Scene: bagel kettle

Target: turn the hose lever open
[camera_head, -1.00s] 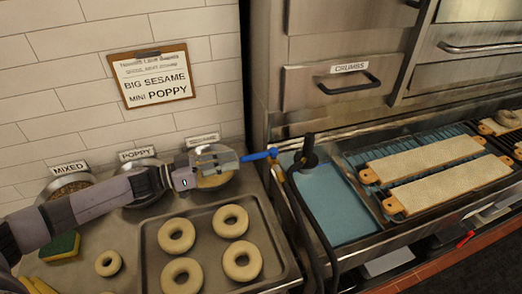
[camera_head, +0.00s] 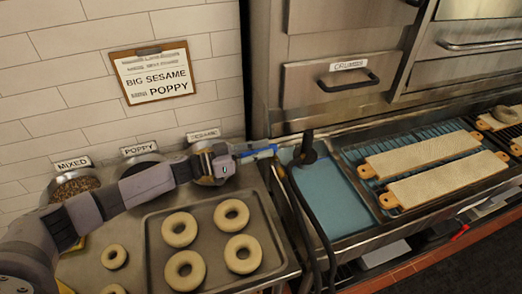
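The blue hose lever (camera_head: 262,153) sticks out to the left beside the black hose head (camera_head: 305,153), at the left edge of the blue water basin. My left gripper (camera_head: 256,152) reaches in from the left above the sesame bowl. Its fingertips are at the blue lever and overlap it. The fingers are small here, and I cannot tell whether they are closed on it. The black hose (camera_head: 319,215) hangs down in front of the basin. My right gripper is not in view.
A tray (camera_head: 150,258) of several bagels lies below my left arm. Mixed (camera_head: 75,184) and poppy bowls stand along the tiled wall. Two bagel boards (camera_head: 425,152) lie on the rack at the right. A steel oven with a crumbs drawer (camera_head: 335,92) stands behind.

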